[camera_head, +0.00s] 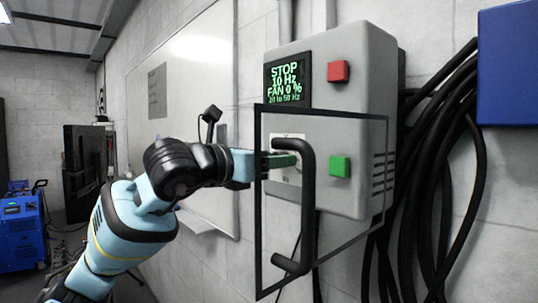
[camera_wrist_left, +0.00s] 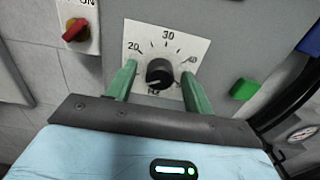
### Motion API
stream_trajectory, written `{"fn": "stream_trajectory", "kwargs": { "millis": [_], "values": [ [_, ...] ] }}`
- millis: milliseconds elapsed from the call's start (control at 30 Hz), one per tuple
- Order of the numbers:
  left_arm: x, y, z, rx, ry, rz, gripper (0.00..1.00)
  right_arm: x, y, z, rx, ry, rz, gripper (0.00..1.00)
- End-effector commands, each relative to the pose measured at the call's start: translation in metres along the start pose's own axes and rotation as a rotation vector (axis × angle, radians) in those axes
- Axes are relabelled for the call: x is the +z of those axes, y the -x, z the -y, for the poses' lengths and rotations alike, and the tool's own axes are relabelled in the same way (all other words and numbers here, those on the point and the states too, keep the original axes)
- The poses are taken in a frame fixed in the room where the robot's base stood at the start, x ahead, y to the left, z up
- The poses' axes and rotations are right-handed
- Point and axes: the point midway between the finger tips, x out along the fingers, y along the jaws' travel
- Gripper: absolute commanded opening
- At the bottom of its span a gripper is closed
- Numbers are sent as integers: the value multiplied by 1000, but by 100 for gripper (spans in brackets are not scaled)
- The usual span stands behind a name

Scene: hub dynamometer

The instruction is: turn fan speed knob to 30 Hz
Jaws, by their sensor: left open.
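The fan speed knob (camera_wrist_left: 160,73) is black and round on a white dial plate (camera_wrist_left: 172,42) with 20 and 30 marks, in the left wrist view. Its light pointer mark seems to face the lower left, near the partly hidden 10. My left gripper (camera_wrist_left: 159,68) is open, with one green finger on each side of the knob; contact is unclear. In the head view my left gripper (camera_head: 284,160) reaches the grey control box (camera_head: 350,75), and the knob is hidden there. The display (camera_head: 287,82) reads STOP, 10 Hz, FAN 0 %. My right gripper is not in view.
A dark-framed clear panel with a black handle (camera_head: 309,205) stands in front of the box's lower part. The box has a red button (camera_head: 338,71) and a green button (camera_head: 340,166). A red rotary switch (camera_wrist_left: 75,30) is left of the dial. Black cables (camera_head: 420,200) hang right.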

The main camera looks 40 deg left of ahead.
Motion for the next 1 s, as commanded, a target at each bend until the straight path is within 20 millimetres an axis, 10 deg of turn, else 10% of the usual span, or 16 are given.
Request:
{"fn": "stream_trajectory", "kwargs": {
  "millis": [300,633,1000],
  "values": [
    [-1,-2,0,-1,0,-1,51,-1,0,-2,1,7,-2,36],
    [-1,-2,0,0,0,-1,8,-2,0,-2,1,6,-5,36],
    [-1,-2,0,0,-63,0,7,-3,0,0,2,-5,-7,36]
  ]
}}
